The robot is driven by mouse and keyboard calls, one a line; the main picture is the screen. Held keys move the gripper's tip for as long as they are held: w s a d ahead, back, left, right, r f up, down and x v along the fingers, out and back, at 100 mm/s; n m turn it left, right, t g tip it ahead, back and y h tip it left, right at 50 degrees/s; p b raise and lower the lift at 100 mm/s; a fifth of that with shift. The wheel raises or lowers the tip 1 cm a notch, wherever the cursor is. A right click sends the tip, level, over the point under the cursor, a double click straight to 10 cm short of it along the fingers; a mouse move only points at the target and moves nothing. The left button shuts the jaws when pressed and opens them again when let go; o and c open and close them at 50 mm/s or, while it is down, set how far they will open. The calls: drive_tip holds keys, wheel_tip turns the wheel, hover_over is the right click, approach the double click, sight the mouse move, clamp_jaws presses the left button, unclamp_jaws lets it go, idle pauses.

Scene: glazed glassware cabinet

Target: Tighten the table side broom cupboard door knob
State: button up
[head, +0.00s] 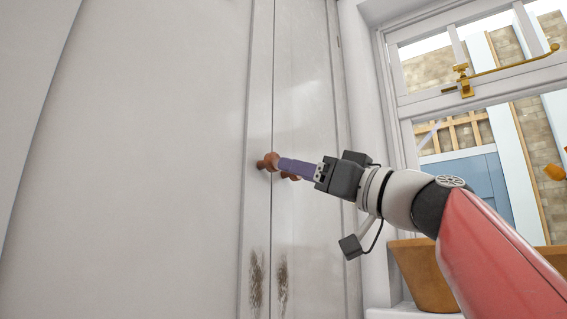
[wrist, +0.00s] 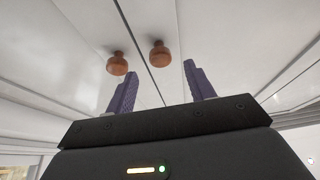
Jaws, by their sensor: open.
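The broom cupboard has two white doors meeting at a narrow seam, each with a round brown knob. In the head view the left knob (head: 266,162) shows at the tip of my gripper (head: 282,164), and the right knob (head: 290,177) is partly hidden below the purple fingers. In the wrist view the left knob (wrist: 117,64) is beyond and outside the left finger. The right knob (wrist: 160,54) lies ahead, between the lines of the two open fingers of my gripper (wrist: 160,70). I see no clear contact. I cannot tell which knob is the table side one.
A window with a brass latch (head: 466,84) is at the right. A tan pot (head: 420,275) stands on the sill below it, beside my arm. Dark scuffs (head: 257,280) mark the lower doors. The door face to the left is clear.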

sight(276, 164)
drive_tip(key=p+x, duration=0.1)
drive_tip(key=x, duration=0.3)
drive_tip(key=shift+r+p, duration=0.1)
drive_tip(key=shift+p, duration=0.2)
drive_tip(key=shift+w+a, duration=0.25)
drive_tip(key=shift+a, duration=0.1)
drive_tip(key=c, duration=1)
